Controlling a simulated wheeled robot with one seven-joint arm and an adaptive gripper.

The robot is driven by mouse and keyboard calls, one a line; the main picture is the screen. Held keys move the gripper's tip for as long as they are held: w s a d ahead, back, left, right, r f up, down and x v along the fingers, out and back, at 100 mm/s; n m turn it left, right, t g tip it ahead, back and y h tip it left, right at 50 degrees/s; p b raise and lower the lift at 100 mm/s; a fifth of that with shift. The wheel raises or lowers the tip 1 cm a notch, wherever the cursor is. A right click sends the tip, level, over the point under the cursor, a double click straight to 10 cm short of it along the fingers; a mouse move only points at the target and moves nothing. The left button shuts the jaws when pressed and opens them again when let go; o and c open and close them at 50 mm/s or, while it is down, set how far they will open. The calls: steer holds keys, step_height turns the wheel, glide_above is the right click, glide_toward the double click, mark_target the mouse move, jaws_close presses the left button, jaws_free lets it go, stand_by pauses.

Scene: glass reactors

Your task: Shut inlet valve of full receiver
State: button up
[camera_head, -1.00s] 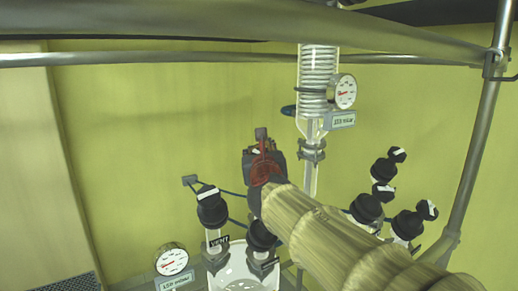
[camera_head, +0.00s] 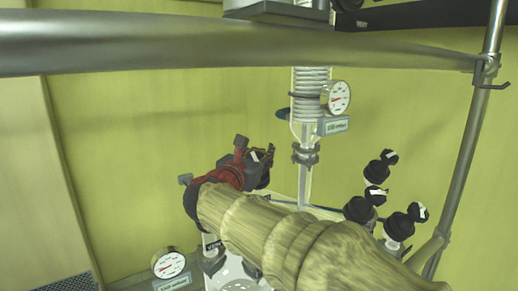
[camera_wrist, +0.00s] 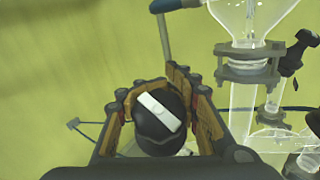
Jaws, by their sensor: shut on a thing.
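A black round valve knob (camera_wrist: 158,125) with a white bar across its top sits between the fingers of my gripper (camera_wrist: 163,98) in the wrist view. The fingers are shut on it from both sides, and the white bar lies at a slant. In the head view my gripper (camera_head: 248,165) is left of the glass column, and my forearm hides much of what is under it. A glass vessel (camera_head: 238,272) shows only in part below my arm. I cannot tell from these views whether it is full.
A condenser column (camera_head: 309,108) with a dial gauge (camera_head: 335,97) stands behind. Several black knobs (camera_head: 358,210) are right of my arm. Another gauge (camera_head: 168,263) is at lower left. A metal rail (camera_head: 200,50) crosses the top. A clamped glass flask (camera_wrist: 250,20) is close on the right.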

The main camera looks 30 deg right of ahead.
steer(key=m+g, duration=0.1)
steer(key=m+g+p, duration=0.1)
steer(key=m+g+h+p, duration=0.1)
steer(key=shift+s+d+m, duration=0.15)
steer(key=shift+s+m, duration=0.15)
steer(key=shift+m, duration=0.1)
steer(key=m+g+p, duration=0.2)
steer(key=s+m+g+p, duration=0.1)
steer(key=m+g, duration=0.1)
steer(key=shift+s+d+m+g+h+p, duration=0.1)
steer(key=shift+d+m+g+h+p, duration=0.1)
steer(key=shift+m+g+h+p, duration=0.15)
steer(key=m+g+y+p, duration=0.1)
steer(key=m+g+p, duration=0.1)
steer(key=s+m+g+p, duration=0.1)
steer(key=m+g+p, duration=0.1)
steer(key=s+f+m+g+y+p, duration=0.1)
steer(key=m+g+p, duration=0.1)
steer(key=p, duration=0.1)
steer(key=shift+a+f+m+y, duration=0.1)
steer(key=shift+m+y, duration=0.15)
steer(key=shift+y, duration=0.1)
steer(key=shift+c, duration=0.2)
steer(key=o, duration=1.4)
steer(key=shift+f, duration=0.2)
steer(key=shift+o, duration=0.3)
steer(key=shift+a, duration=0.1)
